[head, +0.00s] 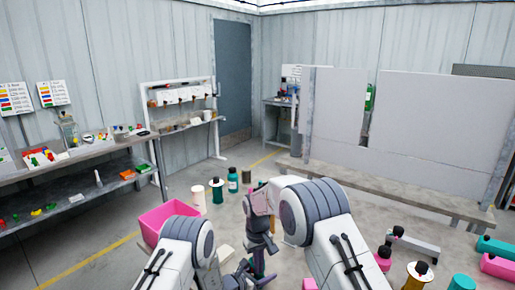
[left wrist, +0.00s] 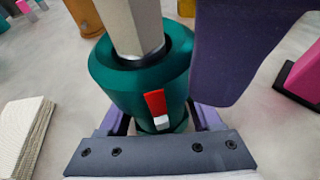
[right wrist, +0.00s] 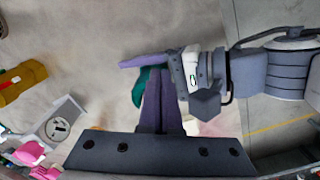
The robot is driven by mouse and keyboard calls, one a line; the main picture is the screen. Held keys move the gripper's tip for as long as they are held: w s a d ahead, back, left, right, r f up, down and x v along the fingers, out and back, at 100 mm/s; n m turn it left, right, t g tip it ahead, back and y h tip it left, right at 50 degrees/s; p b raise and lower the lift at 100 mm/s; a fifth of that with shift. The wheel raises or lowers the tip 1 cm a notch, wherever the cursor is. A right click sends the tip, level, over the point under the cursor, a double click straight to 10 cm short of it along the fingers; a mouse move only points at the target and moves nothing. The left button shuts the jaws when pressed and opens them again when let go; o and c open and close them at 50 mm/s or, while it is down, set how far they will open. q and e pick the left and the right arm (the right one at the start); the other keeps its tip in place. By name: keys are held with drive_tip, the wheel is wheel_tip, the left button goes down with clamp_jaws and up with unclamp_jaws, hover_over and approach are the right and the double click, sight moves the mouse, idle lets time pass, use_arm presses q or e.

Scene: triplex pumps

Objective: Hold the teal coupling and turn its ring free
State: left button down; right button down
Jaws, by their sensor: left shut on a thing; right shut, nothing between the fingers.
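The teal coupling (left wrist: 125,85) fills the middle of the left wrist view, with a red mark and a white mark on its side. A pale hexagonal piece (left wrist: 136,22) stands in its dark top opening. My left gripper (left wrist: 160,120) is shut on the coupling, one purple finger on each side. A large purple part (left wrist: 235,50), apparently a finger of my right gripper, is beside the coupling. In the right wrist view my right gripper (right wrist: 158,78) is shut and empty, its fingers partly covering the teal coupling (right wrist: 140,82). Whether they touch cannot be told.
A pink bin (head: 165,218) stands on the floor at left. Several bottles and cylinders, including a teal bottle (head: 233,180), stand behind my arms. More pink, teal and yellow parts lie at right. A shelf bench (head: 90,160) lines the left wall.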

use_arm(q)
drive_tip(key=shift+s+f, duration=0.3)
drive_tip(key=shift+f, duration=0.1)
use_arm(e)
drive_tip(key=shift+s+r, duration=0.2)
drive_tip(key=shift+r, duration=2.7)
use_arm(q)
unclamp_jaws()
drive_tip(key=shift+w+r, duration=0.15)
